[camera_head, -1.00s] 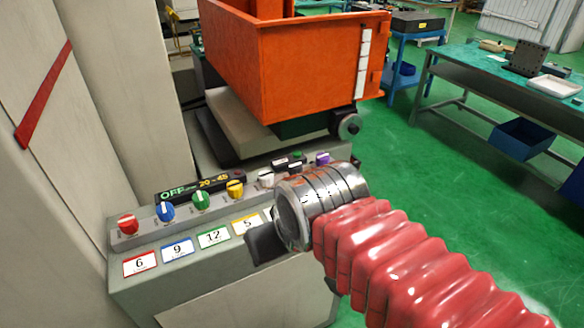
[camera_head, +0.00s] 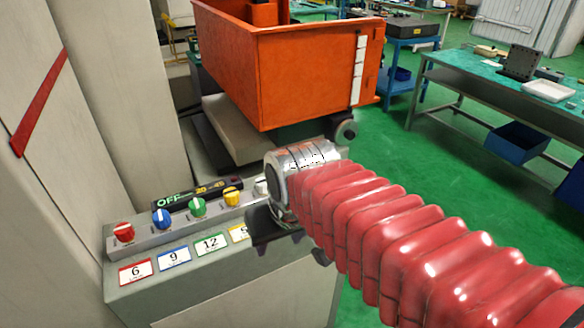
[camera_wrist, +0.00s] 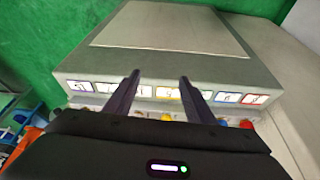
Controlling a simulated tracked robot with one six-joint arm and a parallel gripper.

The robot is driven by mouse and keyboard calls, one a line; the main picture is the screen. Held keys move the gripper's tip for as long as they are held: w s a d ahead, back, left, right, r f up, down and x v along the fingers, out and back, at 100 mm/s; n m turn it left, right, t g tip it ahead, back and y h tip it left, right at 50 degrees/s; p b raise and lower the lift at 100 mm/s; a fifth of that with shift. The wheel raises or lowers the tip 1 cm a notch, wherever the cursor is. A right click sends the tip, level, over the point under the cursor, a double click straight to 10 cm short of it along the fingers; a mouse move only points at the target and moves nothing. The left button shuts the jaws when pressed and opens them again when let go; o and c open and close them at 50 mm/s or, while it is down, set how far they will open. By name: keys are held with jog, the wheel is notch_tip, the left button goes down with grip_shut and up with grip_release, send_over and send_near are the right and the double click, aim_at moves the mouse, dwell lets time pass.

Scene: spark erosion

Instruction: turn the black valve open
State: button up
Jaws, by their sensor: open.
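The black valve is not visible in either view now; my wrist and red-sleeved arm cover that end of the knob row in the head view. The control box (camera_head: 215,280) carries red (camera_head: 123,232), blue (camera_head: 163,217), green (camera_head: 198,207) and yellow (camera_head: 233,197) knobs, with a white knob (camera_head: 261,186) partly showing. My gripper (camera_head: 265,228) is over the box's front edge, beside the yellow knob's label. In the wrist view, my gripper (camera_wrist: 159,77) has two dark, parallel fingers apart, with nothing held. Its palm hides most knobs.
A display reading OFF (camera_head: 198,193) stands behind the knobs. An orange bin (camera_head: 290,75) is behind the box. Tall pale panels (camera_head: 60,220) stand at left. A green-topped workbench (camera_head: 500,85) is at right, with open green floor between.

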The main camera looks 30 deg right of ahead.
jog(key=w+d+r+m+g, duration=0.1)
jog(key=w+d+m, duration=0.2)
jog(key=w, duration=0.4)
jog(key=w+d+r+m+g, duration=0.1)
jog(key=w+d+r+m, duration=0.1)
jog(key=w+d, duration=0.4)
jog(key=w+d+r+m+g, duration=0.1)
jog(key=w+d+m, duration=0.2)
jog(key=w, duration=0.5)
jog(key=shift+w+d+r+m, duration=0.1)
jog(key=shift+d+r+m, duration=0.3)
jog(key=shift+d, duration=0.3)
notch_tip(320, 180, up, 6)
jog(key=w+d+m+g, duration=0.1)
jog(key=m, duration=0.5)
jog(key=shift+w+d, duration=0.15)
jog(key=shift+w, duration=0.05)
jog(key=shift+f, duration=0.2)
notch_tip(320, 180, down, 14)
jog(key=shift+r, duration=0.2)
jog(key=shift+c, duration=0.3)
